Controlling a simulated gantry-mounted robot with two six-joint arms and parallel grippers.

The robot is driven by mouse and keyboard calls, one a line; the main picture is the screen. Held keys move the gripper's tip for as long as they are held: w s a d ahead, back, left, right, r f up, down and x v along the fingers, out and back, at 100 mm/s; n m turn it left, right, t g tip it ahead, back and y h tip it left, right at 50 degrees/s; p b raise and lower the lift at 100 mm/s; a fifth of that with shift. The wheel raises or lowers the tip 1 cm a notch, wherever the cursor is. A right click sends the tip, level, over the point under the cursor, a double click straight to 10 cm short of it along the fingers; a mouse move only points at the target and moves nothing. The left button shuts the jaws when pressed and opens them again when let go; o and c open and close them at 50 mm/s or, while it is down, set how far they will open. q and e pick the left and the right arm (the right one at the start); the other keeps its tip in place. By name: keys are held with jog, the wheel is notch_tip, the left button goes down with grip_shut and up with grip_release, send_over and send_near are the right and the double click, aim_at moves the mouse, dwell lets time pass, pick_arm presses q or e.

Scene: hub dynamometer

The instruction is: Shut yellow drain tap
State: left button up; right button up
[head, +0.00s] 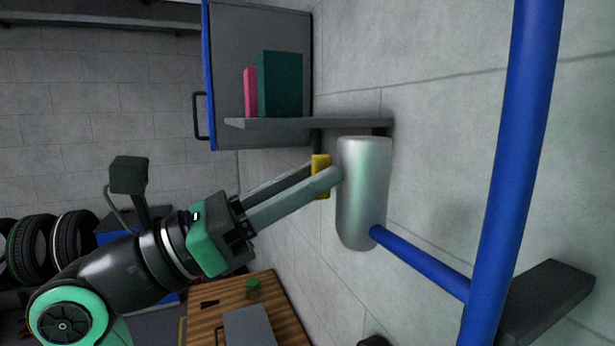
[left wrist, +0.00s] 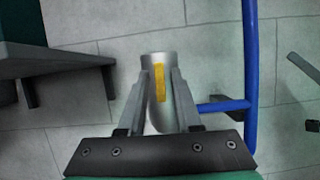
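The yellow drain tap (head: 321,177) shows as a short yellow bar beside a silver cylinder (head: 366,195) in the head view. In the left wrist view the yellow bar (left wrist: 160,83) stands upright in the picture, in front of the cylinder (left wrist: 158,60). My left gripper (head: 322,172) reaches the tap from the lower left in the head view. In the left wrist view its two grey fingers (left wrist: 160,74) stand apart, one on each side of the yellow bar, with a gap on both sides. My right gripper is in neither view.
A blue pipe (head: 425,264) joins the cylinder to a thick blue post (head: 512,165). A grey shelf (head: 300,124) is close above the tap, near a pink book (head: 251,92) and a green book (head: 281,84). A wooden table (head: 290,313) stands below.

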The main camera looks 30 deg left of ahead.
pick_arm(q)
jog(key=shift+h, duration=0.3)
grip_shut()
jog(key=shift+r+m+g, duration=0.1)
jog(key=shift+m+g, duration=0.2)
jog(key=shift+m, duration=0.1)
jog(key=m+g+p, duration=0.2)
jog(key=m, duration=0.4)
jog(key=m+g+p, duration=0.2)
jog(key=m+g, duration=0.1)
jog(key=m, duration=0.4)
jog(key=m+g+h+p, duration=0.1)
jog(key=m+g+p, duration=0.1)
jog(key=m, duration=0.4)
jog(key=shift+m+g, duration=0.4)
jog(key=shift+g, duration=0.1)
